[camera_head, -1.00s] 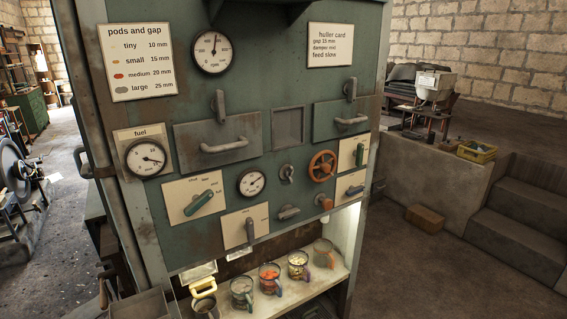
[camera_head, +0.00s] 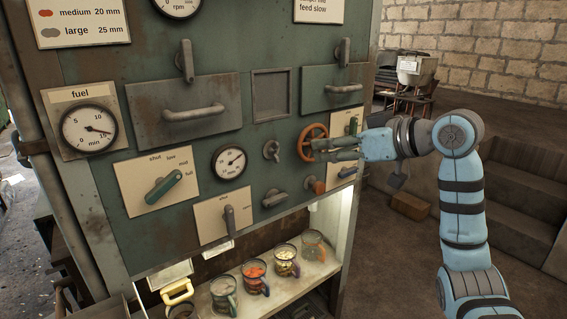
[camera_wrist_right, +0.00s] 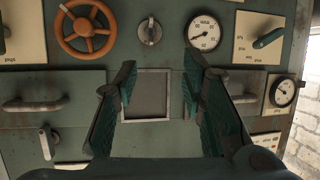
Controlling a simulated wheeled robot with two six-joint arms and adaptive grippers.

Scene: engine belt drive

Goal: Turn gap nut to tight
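No part carries a readable gap nut label, so I cannot tell for sure which it is. A grey knob on a round base (camera_head: 271,150) sits on the green panel, between a round gauge (camera_head: 229,161) and an orange handwheel (camera_head: 306,139). In the upside-down wrist view the knob (camera_wrist_right: 150,31) is at top centre, the handwheel (camera_wrist_right: 84,29) to its left. My right gripper (camera_head: 319,150) is in front of the panel and overlaps the handwheel in the head view. In the wrist view its green-padded fingers (camera_wrist_right: 158,78) are spread with nothing between them. My left gripper is out of view.
Two drawers with handles (camera_head: 196,110) and a square recess (camera_head: 271,95) are above the knob. A lower grey knob (camera_head: 275,198), a green lever (camera_head: 164,187) and a grey lever (camera_head: 229,218) are nearby. Several mugs stand on the lit shelf (camera_head: 318,268) below.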

